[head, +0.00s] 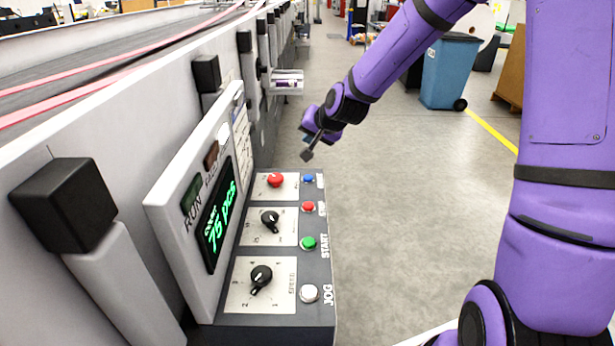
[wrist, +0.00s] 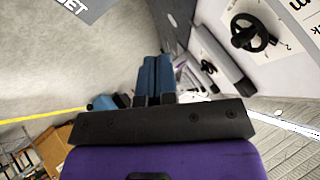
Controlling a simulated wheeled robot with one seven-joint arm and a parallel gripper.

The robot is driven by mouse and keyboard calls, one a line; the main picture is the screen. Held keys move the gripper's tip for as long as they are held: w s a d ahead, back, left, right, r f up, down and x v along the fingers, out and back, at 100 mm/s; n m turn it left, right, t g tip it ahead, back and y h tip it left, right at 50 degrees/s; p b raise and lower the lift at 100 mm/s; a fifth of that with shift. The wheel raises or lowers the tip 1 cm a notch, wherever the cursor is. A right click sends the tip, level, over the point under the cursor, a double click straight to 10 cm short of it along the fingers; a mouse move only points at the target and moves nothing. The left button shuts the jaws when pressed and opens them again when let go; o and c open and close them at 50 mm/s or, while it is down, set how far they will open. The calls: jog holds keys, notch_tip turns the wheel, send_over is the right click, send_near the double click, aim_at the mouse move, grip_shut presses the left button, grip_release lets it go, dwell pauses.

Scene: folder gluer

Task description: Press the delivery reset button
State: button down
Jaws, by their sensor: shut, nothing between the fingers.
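The control panel (head: 290,250) on the machine's side has a column of buttons: blue (head: 308,179), red (head: 308,207), green (head: 308,243) and white (head: 309,293). The green one is labelled START and the white one JOG. The label beside the blue button is too small to read. In the wrist view, a grey surface (wrist: 90,8) at the top left carries a cut-off label ending in "SET"; no button shows beside it. My gripper (head: 307,154) is shut and empty, just beyond the panel's far end near the blue button. Its shut fingers (wrist: 155,75) also show in the wrist view.
A red mushroom button (head: 275,180) and two black knobs (head: 269,221) sit left of the button column. A tilted display (head: 215,215) reading "75 pcs" rises along the panel's left. The floor to the right is open, with a blue bin (head: 450,72) farther back.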

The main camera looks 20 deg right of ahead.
aim_at(310, 177)
jog(key=shift+f, duration=4.35)
jog(key=shift+f, duration=0.2)
jog(key=shift+f, duration=0.2)
jog(key=shift+f, duration=0.5)
jog(key=shift+r, duration=0.9)
jog(key=shift+r, duration=2.55)
